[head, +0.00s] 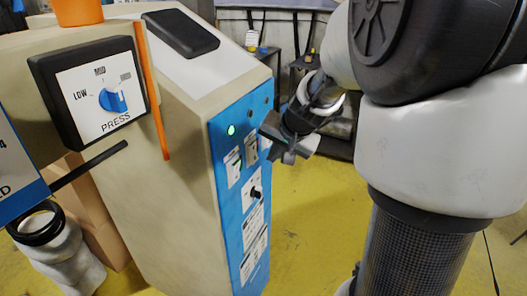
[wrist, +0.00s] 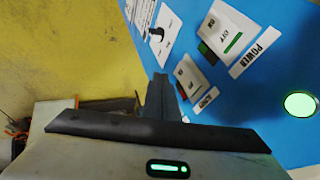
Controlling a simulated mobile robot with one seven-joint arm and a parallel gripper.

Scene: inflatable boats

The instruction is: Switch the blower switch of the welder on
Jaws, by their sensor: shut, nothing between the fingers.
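The welder (head: 185,130) is a beige cabinet with a blue control panel (head: 228,203). Two white-plated switches sit side by side. The left one (head: 233,167) is labelled POWER in the wrist view (wrist: 231,36) and shows a lit green strip. The other, the blower switch (head: 251,149), is nearer my gripper; it also shows in the wrist view (wrist: 192,75), its small label hard to read and its position unclear. My gripper (head: 279,146) is shut and empty, close to the panel's right edge. In the wrist view its fingertips (wrist: 160,82) are just left of the blower switch; contact cannot be told.
A green lamp (head: 231,130) glows above the switches. A black knob (head: 255,193) sits below them. Yellow floor (head: 315,210) lies open right of the welder.

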